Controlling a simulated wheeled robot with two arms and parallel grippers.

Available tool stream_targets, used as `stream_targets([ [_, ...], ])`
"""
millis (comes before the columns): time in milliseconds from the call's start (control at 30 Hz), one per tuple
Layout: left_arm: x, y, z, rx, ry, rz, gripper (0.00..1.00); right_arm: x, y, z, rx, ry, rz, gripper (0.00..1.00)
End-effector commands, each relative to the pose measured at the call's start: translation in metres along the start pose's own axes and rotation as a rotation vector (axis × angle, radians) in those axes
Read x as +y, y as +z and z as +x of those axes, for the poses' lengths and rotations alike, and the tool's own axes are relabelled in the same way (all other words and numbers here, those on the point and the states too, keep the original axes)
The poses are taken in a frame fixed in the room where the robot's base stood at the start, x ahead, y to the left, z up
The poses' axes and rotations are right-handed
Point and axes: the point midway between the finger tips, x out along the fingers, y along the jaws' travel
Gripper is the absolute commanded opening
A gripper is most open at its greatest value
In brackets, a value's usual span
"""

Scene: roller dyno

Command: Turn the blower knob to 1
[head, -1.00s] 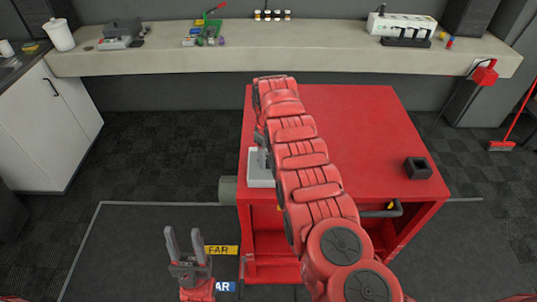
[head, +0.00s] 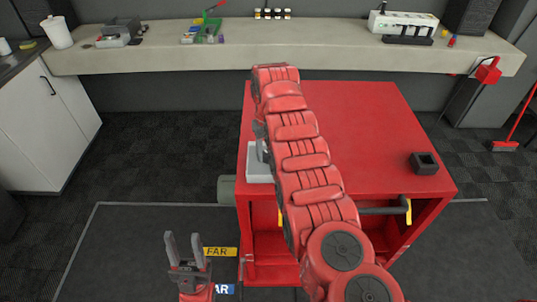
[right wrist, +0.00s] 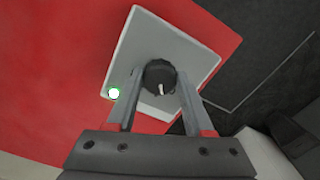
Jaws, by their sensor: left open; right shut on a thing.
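The blower knob (right wrist: 159,72) is round and black with a white pointer mark, which points toward the bottom of the right wrist view. It sits on a pale grey control box (right wrist: 150,42) with a lit green spot on its edge. My right gripper (right wrist: 159,78) is shut on the knob, one finger on each side. In the head view the box (head: 256,167) sits at the left edge of the red cabinet top, and my arm hides the knob there. My left gripper (head: 186,247) is open and empty, low over the floor left of the cabinet. I cannot read any numbers.
The red cabinet (head: 365,125) carries a small black open box (head: 424,163) at its right. A dark bar with a yellow end (head: 408,211) shows at its front. A grey shelf (head: 300,42) with tools runs behind.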

Motion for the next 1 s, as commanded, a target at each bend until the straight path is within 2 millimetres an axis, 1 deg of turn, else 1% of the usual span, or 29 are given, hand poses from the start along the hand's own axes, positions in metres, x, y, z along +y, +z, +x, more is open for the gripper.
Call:
stream_targets([
  [33, 0.001, 0.002, -0.010, 0.000, 0.000, 0.000, 0.47, 0.000, -0.002, 0.004, 0.007, 0.001, 0.036, 0.00],
  [333, 0.001, 0.005, -0.027, 0.000, 0.000, 0.000, 0.47, 0.000, -0.001, 0.001, 0.004, 0.001, 0.226, 0.00],
  [600, 0.002, 0.005, -0.033, 0.000, 0.000, 0.000, 0.47, 0.001, -0.002, -0.001, 0.005, 0.001, 0.310, 0.00],
  [1000, 0.002, 0.005, -0.033, 0.000, 0.000, 0.000, 0.47, 0.001, -0.002, -0.003, 0.007, 0.001, 0.324, 0.00],
])
